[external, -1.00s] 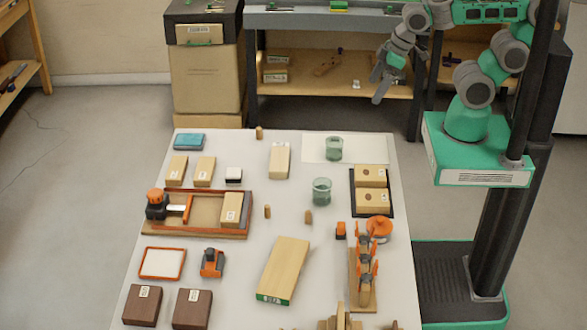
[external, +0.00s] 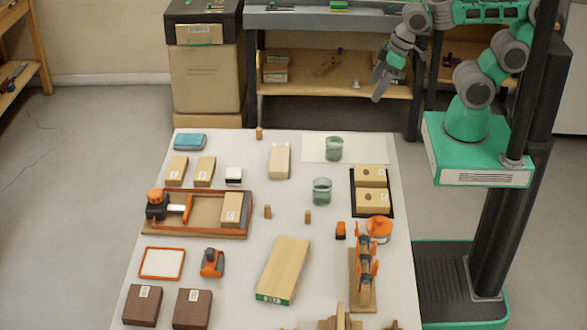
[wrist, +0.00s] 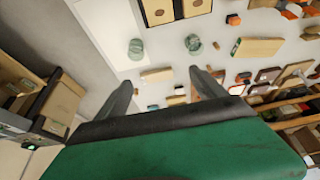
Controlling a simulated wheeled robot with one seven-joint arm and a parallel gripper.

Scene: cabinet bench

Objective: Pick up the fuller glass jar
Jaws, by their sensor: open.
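Two greenish glass jars stand upright on the white table. The farther jar (external: 334,148) is on a pale sheet at the back; the nearer jar (external: 322,191) is in front of it, left of a dark tray. The wrist view also shows the farther jar (wrist: 135,48) and the nearer jar (wrist: 193,43). Both look tinted inside; I cannot tell which is fuller. My gripper (external: 378,84) is open and empty, raised beyond the table's back right corner, away from both jars. Its fingers are apart in the wrist view (wrist: 163,80).
The dark tray (external: 353,209) with two wooden blocks is right of the nearer jar. A small wooden peg (external: 308,217) stands just in front of that jar. A wooden block (external: 279,161) lies left of the farther jar. A shelf bench (external: 320,90) stands behind the table.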

